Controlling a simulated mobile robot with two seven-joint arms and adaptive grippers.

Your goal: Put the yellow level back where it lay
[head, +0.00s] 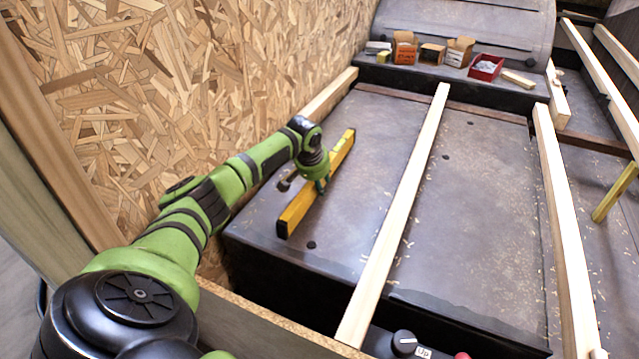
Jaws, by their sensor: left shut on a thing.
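The yellow level (296,212) is a long yellow bar with a dark end. It lies slantwise across the left part of the grey metal surface (375,130), left of the middle wooden batten. My left gripper (322,186) is shut on the level near its middle and hides part of it. I cannot tell whether the level touches the surface or hangs just above it. My right gripper is not in view.
Pale wooden battens (405,195) run lengthwise over the surface. Small boxes (404,47) and a red tray (485,67) stand on the far ledge. A chipboard wall (190,80) borders the left side. Bare metal lies between the battens.

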